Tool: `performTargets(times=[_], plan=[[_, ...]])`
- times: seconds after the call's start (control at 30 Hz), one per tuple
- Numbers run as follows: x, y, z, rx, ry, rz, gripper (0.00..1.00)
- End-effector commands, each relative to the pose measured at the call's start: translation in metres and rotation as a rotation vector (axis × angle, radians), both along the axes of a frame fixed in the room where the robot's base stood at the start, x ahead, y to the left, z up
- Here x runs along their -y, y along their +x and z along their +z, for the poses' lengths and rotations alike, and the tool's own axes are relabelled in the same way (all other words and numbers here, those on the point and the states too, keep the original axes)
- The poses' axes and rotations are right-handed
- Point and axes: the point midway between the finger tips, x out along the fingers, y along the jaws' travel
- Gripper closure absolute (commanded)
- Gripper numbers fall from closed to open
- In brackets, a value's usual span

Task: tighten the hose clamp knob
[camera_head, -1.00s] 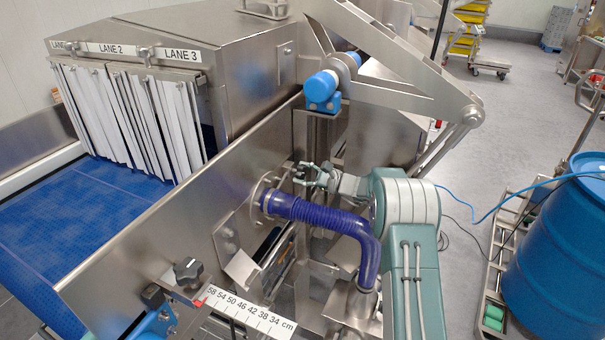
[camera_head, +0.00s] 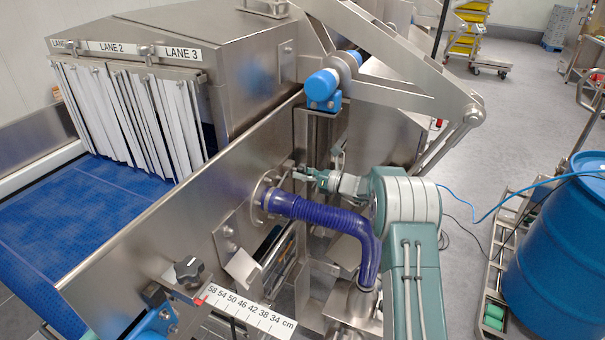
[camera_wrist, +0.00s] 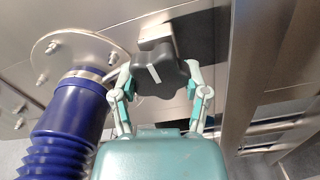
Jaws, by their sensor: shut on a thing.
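The hose clamp knob (camera_wrist: 158,72) is a dark grey lobed knob with a white line on it. In the wrist view it sits between the two fingers of my gripper (camera_wrist: 160,82), which is shut on it. The ribbed blue-purple hose (camera_wrist: 62,130) runs to a round bolted flange (camera_wrist: 72,48) just left of the knob. A silver clamp band (camera_wrist: 90,75) circles the hose end. In the head view my gripper (camera_head: 305,176) is at the metal side panel, just above the hose (camera_head: 325,213); the knob cannot be made out there.
The steel side panel (camera_head: 140,240) borders the blue belt (camera_head: 70,210). Another black knob (camera_head: 188,270) stands by a centimetre scale (camera_head: 240,307). In the wrist view, a steel post (camera_wrist: 245,80) stands right of my gripper. A blue drum (camera_head: 560,260) is at right.

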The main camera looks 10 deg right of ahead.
Motion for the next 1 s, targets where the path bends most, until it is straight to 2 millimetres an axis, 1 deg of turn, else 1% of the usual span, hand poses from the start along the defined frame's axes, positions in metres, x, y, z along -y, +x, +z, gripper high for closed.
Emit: performTargets(times=[0.03, 0.3, 0.73, 0.77, 0.8, 0.83, 1.0], plan=[[0.0004, -0.0005, -0.0057, -0.027, 0.009, -0.003, 0.88], [0.0003, -0.0008, -0.0058, -0.081, 0.047, -0.004, 0.88], [0.0003, -0.0008, -0.0059, -0.088, 0.053, -0.004, 0.88], [0.0003, -0.0008, -0.0059, -0.088, 0.053, -0.004, 0.36], [0.0003, -0.0007, -0.0059, -0.088, 0.053, -0.004, 0.18], [0.0004, -0.0007, -0.0056, -0.087, 0.053, -0.004, 0.06], [0.0001, -0.0010, -0.0026, -0.082, 0.054, -0.002, 0.06]])
